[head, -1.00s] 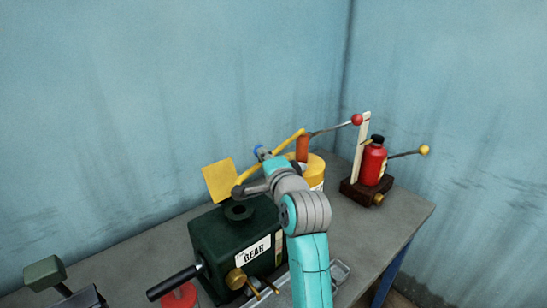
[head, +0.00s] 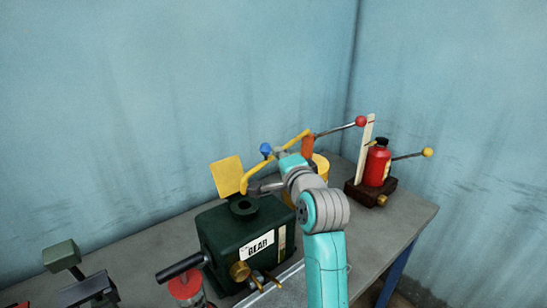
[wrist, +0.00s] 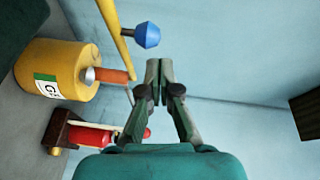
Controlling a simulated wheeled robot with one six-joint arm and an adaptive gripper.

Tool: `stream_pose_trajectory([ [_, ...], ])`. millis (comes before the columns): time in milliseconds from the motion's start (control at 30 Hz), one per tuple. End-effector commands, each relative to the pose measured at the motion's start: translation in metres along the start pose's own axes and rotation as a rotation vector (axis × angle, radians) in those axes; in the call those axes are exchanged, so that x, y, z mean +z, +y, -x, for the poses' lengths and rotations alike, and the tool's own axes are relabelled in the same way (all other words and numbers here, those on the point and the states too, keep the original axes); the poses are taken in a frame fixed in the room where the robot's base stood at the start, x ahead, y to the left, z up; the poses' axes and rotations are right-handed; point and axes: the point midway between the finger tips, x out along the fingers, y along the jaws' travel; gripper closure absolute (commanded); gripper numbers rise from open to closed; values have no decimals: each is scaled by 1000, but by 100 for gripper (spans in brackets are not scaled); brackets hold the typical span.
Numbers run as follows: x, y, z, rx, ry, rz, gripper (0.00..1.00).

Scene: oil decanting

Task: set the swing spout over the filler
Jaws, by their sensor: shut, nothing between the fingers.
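The yellow swing spout (head: 262,163) runs from an orange post (head: 307,148) on a yellow drum (head: 321,166) toward the green gear box (head: 238,247). Its bent-down tip shows just above the dark round filler (head: 242,206) on the box top. Exact alignment is hard to tell. A blue knob (head: 266,149) stands on the spout; it also shows in the wrist view (wrist: 147,35) on a short stem. My gripper (wrist: 159,64) is shut and empty, close beside the knob with a visible gap in the wrist view. In the head view my arm hides part of the spout and drum.
A yellow plate (head: 227,177) stands behind the filler. A red bottle (head: 376,166) on a dark base with levers stands at the right. Brass taps (head: 240,271) and a black handle (head: 180,267) are at the front. Bare bench (head: 405,215) lies at the far right.

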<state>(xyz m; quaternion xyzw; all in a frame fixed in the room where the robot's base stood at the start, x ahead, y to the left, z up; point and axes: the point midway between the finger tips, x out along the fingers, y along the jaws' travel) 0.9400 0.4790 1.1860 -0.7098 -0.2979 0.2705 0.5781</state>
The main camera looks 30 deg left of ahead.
Motion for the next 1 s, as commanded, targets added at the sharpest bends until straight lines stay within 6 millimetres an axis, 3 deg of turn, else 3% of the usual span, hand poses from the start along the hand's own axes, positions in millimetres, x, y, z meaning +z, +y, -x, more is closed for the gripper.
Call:
stream_pose_trajectory([
  [500,59,-11,61,2,1,2,100],
  [1000,68,-13,72,3,3,1,100],
])
